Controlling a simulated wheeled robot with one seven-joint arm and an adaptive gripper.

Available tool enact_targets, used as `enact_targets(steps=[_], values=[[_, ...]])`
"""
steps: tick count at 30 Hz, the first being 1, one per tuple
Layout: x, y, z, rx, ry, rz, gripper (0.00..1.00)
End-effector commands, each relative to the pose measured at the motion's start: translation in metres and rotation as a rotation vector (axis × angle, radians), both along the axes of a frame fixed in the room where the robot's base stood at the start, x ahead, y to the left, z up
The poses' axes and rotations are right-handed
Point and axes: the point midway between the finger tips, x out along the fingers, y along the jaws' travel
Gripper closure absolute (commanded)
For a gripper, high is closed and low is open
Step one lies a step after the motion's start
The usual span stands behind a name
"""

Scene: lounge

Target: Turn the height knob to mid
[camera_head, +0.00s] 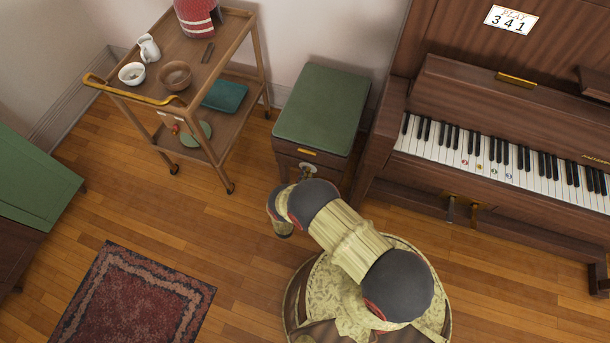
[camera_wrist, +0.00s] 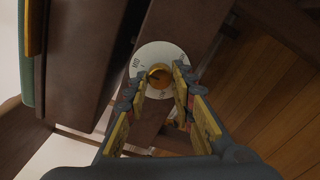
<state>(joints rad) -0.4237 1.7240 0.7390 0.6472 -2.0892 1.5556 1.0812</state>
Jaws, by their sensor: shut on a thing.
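The green-topped stool (camera_head: 318,112) stands beside the piano. A round pale dial (camera_wrist: 168,53) is on its side, with a brass height knob (camera_wrist: 159,74) at the centre. Small lettering at the dial's left side looks like MID, and other marks are too small to read. My gripper (camera_wrist: 158,84) is shut on the knob, one finger on each side.
The upright piano (camera_head: 500,90) stands close at the right, with a card (camera_head: 511,19) reading PLAY 341. A wooden trolley (camera_head: 228,62) with bowls and a jug is at the left. A red rug (camera_head: 135,300) lies on open wooden floor. A green cabinet (camera_head: 35,185) is at far left.

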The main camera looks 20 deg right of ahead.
Motion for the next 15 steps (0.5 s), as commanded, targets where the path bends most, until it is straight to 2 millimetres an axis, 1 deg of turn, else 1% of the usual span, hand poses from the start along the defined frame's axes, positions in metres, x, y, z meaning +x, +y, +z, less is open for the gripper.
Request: enact_targets(steps=[12, 13, 15], values=[[-0.0007, 0.0001, -0.0012, 0.006, -0.001, 0.001, 1.0], [-0.0006, 0.0001, -0.0012, 0.006, -0.001, 0.001, 0.74], [-0.0007, 0.0001, -0.0012, 0.005, 0.0, 0.001, 0.7]])
